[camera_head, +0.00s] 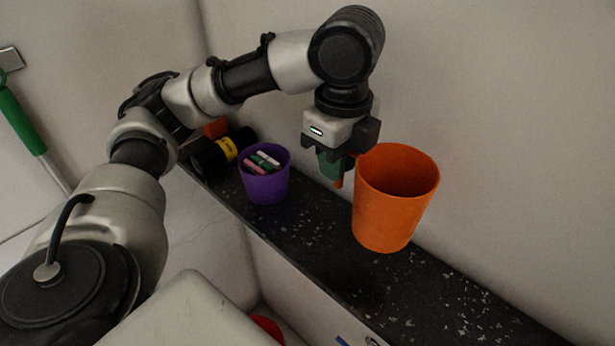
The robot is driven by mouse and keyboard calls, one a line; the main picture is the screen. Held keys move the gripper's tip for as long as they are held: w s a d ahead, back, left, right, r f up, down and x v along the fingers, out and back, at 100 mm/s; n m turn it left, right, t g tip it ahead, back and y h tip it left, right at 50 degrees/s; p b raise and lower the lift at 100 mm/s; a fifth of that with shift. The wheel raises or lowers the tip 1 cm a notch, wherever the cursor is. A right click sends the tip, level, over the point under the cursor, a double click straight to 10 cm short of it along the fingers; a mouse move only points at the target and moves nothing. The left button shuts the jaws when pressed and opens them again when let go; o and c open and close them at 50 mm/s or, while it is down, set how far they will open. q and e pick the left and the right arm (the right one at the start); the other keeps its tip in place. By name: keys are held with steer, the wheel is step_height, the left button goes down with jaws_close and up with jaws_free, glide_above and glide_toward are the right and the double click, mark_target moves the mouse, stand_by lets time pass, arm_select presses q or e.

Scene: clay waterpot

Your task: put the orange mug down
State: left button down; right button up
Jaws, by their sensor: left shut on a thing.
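The orange mug (392,205) is a wide, tapered cup, upright with its open rim up, at the right of the head view. My left gripper (352,160) points down at the mug's left rim and is shut on it. The mug is over the dark speckled shelf (455,300). A dark patch like a shadow lies on the shelf below and left of its base, so it looks raised, but the gap is hard to judge. My right gripper is not in view.
A purple cup (265,182) holding several coloured sticks stands on the shelf to the left. A black and yellow cylinder (222,153) lies behind it. A green thing with an orange tip (331,166) is partly hidden by my gripper. The shelf's right end is clear.

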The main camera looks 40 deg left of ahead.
arm_select(q)
steer(key=a+f, duration=0.3)
steer(key=a+f+b, duration=0.1)
steer(key=a+f, duration=0.2)
steer(key=w+a+f+b, duration=0.1)
steer(key=a+f, duration=0.2)
steer(key=shift+a+f, duration=0.15)
steer(key=shift+f, duration=0.2)
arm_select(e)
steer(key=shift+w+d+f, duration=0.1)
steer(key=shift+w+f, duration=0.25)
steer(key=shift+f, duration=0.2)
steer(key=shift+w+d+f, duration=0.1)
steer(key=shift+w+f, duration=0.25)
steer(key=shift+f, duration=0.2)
arm_select(q)
steer(key=shift+f, duration=0.15)
steer(key=c, duration=1.1)
jaws_free()
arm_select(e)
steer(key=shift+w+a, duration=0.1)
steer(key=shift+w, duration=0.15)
